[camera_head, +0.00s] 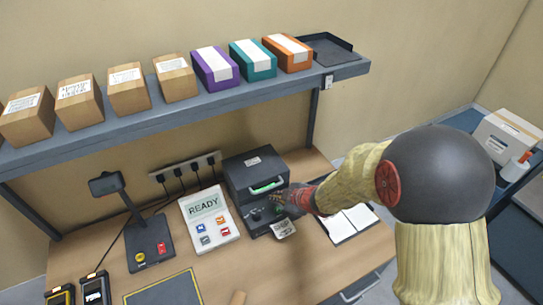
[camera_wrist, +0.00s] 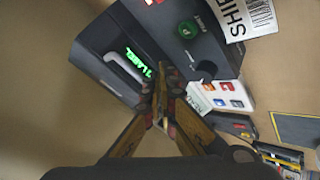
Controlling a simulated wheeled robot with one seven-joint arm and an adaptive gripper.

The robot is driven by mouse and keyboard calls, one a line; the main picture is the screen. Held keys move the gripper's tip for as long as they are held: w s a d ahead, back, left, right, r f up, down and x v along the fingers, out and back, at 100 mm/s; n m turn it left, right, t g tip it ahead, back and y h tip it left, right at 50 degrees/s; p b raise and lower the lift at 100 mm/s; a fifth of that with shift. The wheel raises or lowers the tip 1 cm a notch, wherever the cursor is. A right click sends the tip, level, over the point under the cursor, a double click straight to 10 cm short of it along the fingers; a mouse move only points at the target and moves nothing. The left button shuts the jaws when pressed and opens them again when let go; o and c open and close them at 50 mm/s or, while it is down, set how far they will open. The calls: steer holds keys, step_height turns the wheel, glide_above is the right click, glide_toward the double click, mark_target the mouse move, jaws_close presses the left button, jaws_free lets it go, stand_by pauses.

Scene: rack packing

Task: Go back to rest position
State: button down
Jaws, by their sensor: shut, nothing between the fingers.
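My gripper (camera_head: 290,199) is at the dark label printer (camera_head: 253,172) on the bench, in front of its right side. In the wrist view my gripper (camera_wrist: 161,80) has its fingers together with nothing between them, and the printer (camera_wrist: 110,60) with a green lit strip and a grey handle lies just beyond the tips. I cannot tell whether the fingertips touch the printer. My arm reaches in from the right of the head view.
A shelf (camera_head: 180,115) above the bench carries several cardboard boxes, a purple box (camera_head: 214,68), a teal box (camera_head: 252,60), an orange box (camera_head: 287,53) and a dark tray (camera_head: 326,49). A READY panel (camera_head: 208,220), a scanner stand (camera_head: 149,243) and a notebook (camera_head: 349,224) flank the printer.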

steer(key=s+d+f+m+g+h, duration=0.1)
steer(key=s+d+f+m+h, duration=0.25)
steer(key=d, duration=0.35)
steer(key=s+d+r+m+g+h+b, duration=0.25)
steer(key=s+d+r+m, duration=0.2)
steer(key=s+d, duration=0.3)
steer(key=s+a+r+m+t+b, duration=0.1)
steer(key=s+r+m+b, duration=0.6)
steer(key=s+r, duration=0.7)
steer(key=s+a, duration=0.1)
steer(key=s, duration=0.2)
steer(key=shift+s+m+y+b, duration=0.3)
steer(key=shift+m+y+b, duration=0.1)
steer(key=shift+r+t, duration=0.1)
steer(key=shift+t, duration=0.15)
